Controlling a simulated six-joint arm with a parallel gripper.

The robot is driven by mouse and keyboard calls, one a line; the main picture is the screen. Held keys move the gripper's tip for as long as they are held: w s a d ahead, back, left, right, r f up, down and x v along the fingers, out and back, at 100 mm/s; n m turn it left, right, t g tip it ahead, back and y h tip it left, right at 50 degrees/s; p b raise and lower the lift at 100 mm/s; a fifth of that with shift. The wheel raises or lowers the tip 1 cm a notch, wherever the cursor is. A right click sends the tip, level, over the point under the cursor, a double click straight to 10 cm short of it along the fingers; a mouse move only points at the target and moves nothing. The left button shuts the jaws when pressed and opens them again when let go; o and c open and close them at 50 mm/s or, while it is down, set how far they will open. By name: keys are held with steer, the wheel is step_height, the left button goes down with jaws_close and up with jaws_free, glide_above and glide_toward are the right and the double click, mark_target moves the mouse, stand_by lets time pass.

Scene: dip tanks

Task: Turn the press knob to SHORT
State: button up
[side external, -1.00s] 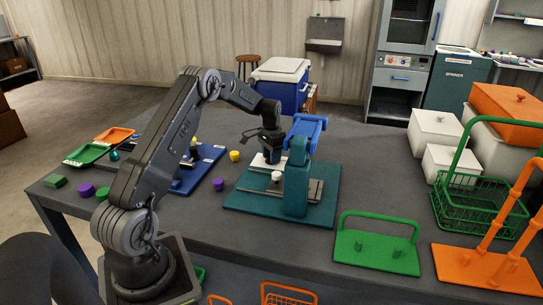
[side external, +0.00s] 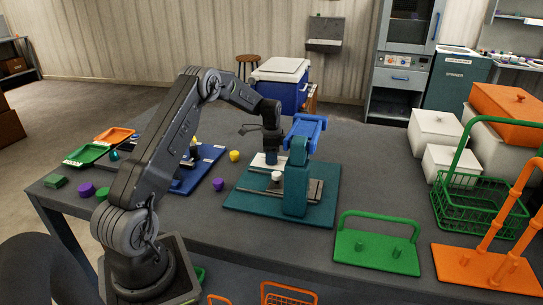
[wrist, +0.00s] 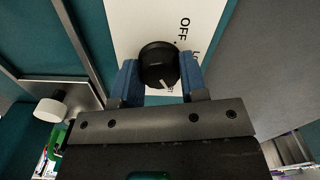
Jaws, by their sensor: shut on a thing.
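The press (side external: 297,192) has a teal base and upright column with a blue top. Its black round knob (wrist: 158,62) sits on a white label plate (wrist: 128,18) in the wrist view. OFF is printed above and right of the knob; another word at the right is partly hidden by a finger. The knob's white pointer line aims down and slightly right, toward my gripper's body. My gripper (wrist: 160,78) is shut on the knob, with a blue finger on each side. In the side view my gripper (side external: 271,153) points down at the plate, and the knob is hidden.
A white round cap (side external: 277,176) stands close beside my gripper, before the column. A blue-based station (side external: 208,156) and purple and yellow pieces lie to the left. A green rack (side external: 375,255) stands to the right. The table between press and rack is clear.

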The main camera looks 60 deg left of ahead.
stand_by(0.4)
steer(key=o, duration=0.9)
steer(key=shift+r, duration=6.9)
